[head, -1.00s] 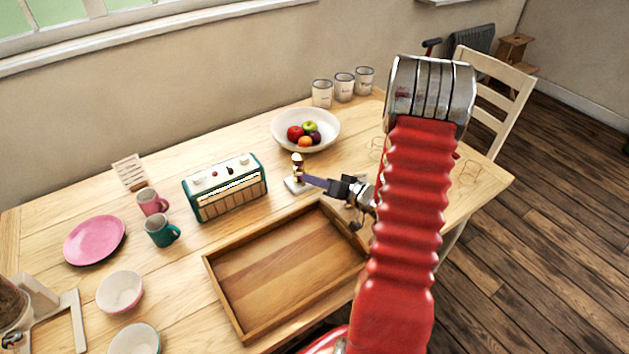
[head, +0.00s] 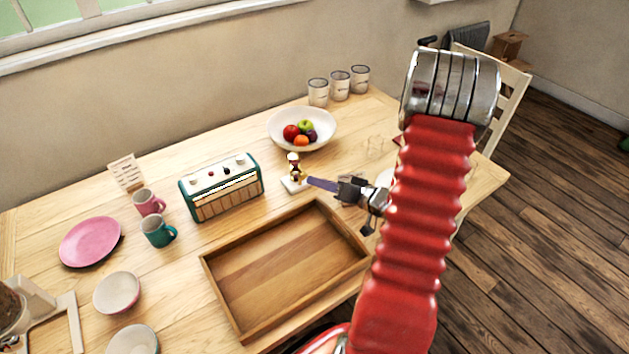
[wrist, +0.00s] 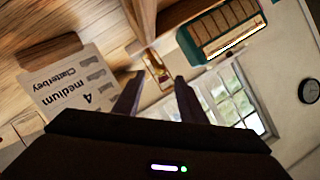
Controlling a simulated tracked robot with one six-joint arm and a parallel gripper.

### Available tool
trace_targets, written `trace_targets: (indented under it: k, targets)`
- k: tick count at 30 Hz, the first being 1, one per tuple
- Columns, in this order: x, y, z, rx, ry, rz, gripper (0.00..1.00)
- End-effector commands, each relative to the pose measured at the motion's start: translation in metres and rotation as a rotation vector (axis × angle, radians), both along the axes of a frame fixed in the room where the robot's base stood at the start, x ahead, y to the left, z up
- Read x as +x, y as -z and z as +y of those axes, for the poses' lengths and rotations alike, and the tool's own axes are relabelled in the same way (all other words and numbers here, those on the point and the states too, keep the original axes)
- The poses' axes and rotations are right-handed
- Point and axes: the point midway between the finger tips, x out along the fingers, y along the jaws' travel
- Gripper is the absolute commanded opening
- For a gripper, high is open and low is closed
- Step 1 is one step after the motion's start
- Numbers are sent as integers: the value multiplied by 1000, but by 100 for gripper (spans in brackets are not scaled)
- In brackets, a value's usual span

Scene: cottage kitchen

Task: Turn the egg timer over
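The egg timer (head: 294,166) is small, with pale ends and a dark red-brown middle. It stands upright at a small white pad (head: 293,187), right of the radio. My gripper (head: 310,182) reaches in from the right, its fingertips just short of the timer. In the wrist view the timer (wrist: 156,66) appears tilted, beyond and between the two fingertips. My gripper (wrist: 158,82) is open there, with a clear gap between the fingers and nothing held.
A teal radio (head: 222,187) stands left of the timer and a fruit bowl (head: 278,127) behind it. A wooden tray (head: 212,287) lies in front. Mugs (head: 157,231) stand farther left.

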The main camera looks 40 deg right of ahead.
Motion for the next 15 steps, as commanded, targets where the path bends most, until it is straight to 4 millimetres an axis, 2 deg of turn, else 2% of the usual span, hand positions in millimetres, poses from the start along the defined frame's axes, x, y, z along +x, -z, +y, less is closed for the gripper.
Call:
trace_targets:
  k: [15]
  targets:
    - [-70,-22,-15,0,4,-1,38]
